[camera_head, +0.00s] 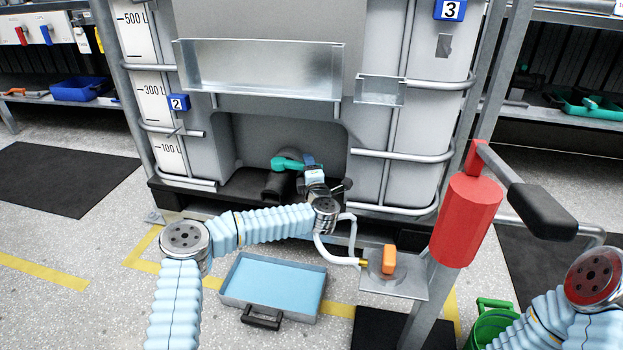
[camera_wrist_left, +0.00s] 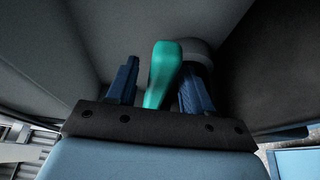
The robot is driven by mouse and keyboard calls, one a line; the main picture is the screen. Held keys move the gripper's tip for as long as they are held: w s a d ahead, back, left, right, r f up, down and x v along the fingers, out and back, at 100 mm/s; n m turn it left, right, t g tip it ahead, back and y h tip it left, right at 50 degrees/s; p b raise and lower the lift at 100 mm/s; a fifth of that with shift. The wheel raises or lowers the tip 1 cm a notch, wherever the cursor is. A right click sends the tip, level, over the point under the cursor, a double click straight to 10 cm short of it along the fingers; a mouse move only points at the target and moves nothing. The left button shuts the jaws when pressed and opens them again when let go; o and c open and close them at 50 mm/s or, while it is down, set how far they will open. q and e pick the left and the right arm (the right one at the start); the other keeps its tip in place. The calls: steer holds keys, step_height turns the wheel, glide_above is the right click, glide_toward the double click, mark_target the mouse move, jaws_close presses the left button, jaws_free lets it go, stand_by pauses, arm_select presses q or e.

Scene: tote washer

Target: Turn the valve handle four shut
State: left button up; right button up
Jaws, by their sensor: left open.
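A teal valve handle (camera_head: 287,163) sits on the dark outlet pipe (camera_head: 277,185) in the recess at the foot of the big grey tank. No number four shows on it. My left gripper (camera_head: 309,162) is at the right end of the handle, inside the recess opening. In the left wrist view the handle (camera_wrist_left: 163,72) stands between the two blue fingers of my left gripper (camera_wrist_left: 160,85), which are open. I cannot tell whether either finger touches it. My right gripper is out of view; only part of my right arm shows at the lower right.
Metal tank bars (camera_head: 400,156) flank the recess. A blue-lined tray (camera_head: 272,285) lies on the floor in front. A post carries a red cylinder (camera_head: 466,220) and a plate with an orange handle (camera_head: 389,259). A green bucket (camera_head: 490,325) stands at the lower right.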

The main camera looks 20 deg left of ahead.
arm_select(q)
steer(key=p+v, duration=0.1)
steer(key=v, duration=1.1)
steer(key=shift+s+d, duration=0.2)
steer(key=shift+s, duration=0.15)
